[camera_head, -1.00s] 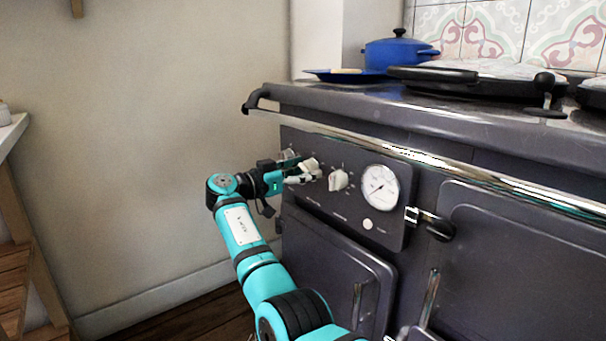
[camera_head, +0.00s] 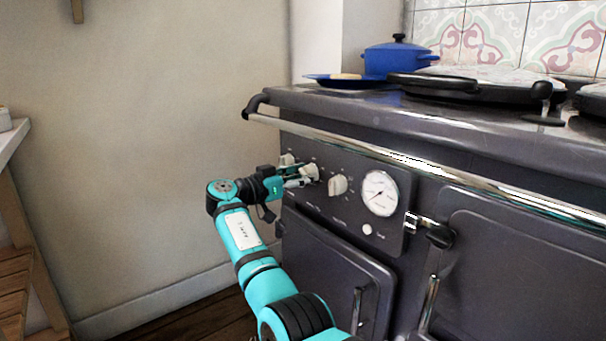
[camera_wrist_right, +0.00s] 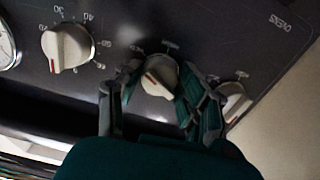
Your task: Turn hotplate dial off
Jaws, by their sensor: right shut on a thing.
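The dark stove front carries a row of three cream dials. In the right wrist view, the middle dial (camera_wrist_right: 160,76) sits between the two fingers of my right gripper (camera_wrist_right: 153,94), which is shut on it. This dial has a red mark on its grip. It also shows in the head view (camera_head: 311,170), with my right gripper (camera_head: 300,181) at it. Another dial (camera_head: 338,185), with numbers around it, is nearer the gauge. The third dial (camera_head: 287,160) is nearer the wall and partly hidden. I cannot read which dial is for the hotplate. My left gripper is not in view.
A round white gauge (camera_head: 380,193) is right of the dials. A chrome rail (camera_head: 400,157) runs along the stove front above them. A blue pot (camera_head: 398,56) and a blue plate (camera_head: 348,82) stand on top.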

